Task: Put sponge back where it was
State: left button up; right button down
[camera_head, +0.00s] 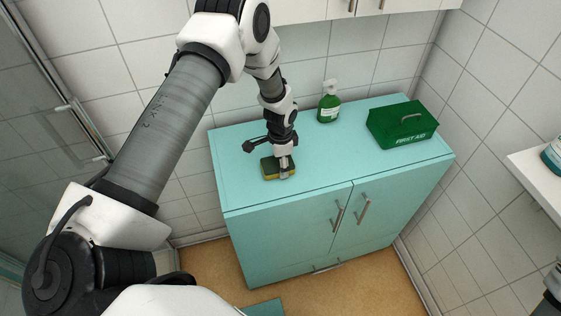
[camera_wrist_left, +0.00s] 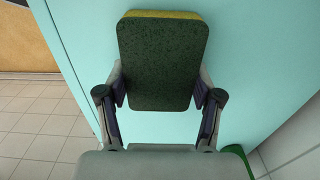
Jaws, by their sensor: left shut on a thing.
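The sponge (camera_head: 270,169), dark green on top with a yellow layer below, is at the front left part of the teal cabinet top (camera_head: 236,188). My left gripper (camera_head: 284,174) points down and is shut on it. In the left wrist view the sponge (camera_wrist_left: 162,62) sits between the two fingers of the left gripper (camera_wrist_left: 160,90), which press on its sides. I cannot tell whether the sponge touches the cabinet top. At the lower right edge of the head view a small dark part of my own body shows, but the right gripper's fingers do not.
A green spray bottle (camera_head: 328,103) stands at the back of the cabinet top. A green first aid box (camera_head: 402,125) sits at the right. The middle of the top is clear. A white shelf (camera_head: 540,172) juts from the right wall. A glass panel (camera_head: 40,110) is at the left.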

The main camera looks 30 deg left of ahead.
pick_arm(q)
jog(key=o, duration=1.3)
jog(key=shift+r+p, duration=0.25)
jog(key=shift+p, duration=0.05)
notch_tip(320, 180, up, 12)
jog(key=b, duration=0.3)
jog(key=shift+f+b, duration=0.15)
jog(key=shift+b, duration=0.2)
